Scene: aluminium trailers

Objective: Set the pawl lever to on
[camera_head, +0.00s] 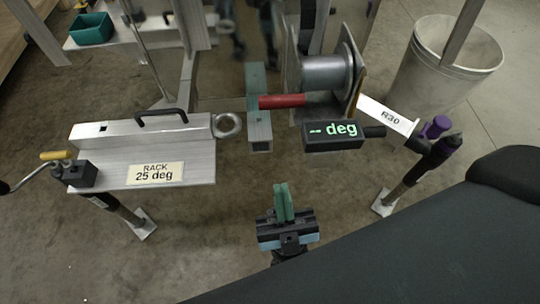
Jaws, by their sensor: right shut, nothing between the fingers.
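A red lever (281,101), which looks like the pawl lever, sticks out to the left, roughly level, from the lower front of the winch with the grey drum (326,73). I cannot read any on or off mark, so its setting is unclear. My right gripper (284,190) is below the lever in the picture, with its green fingers together, pointing up and empty. It is clear of the lever and the winch. My left gripper is not in view.
A metal plate marked RACK 25 deg (198,163) stands left. A bucket (425,83) stands at the upper right. Floor shows around my gripper.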

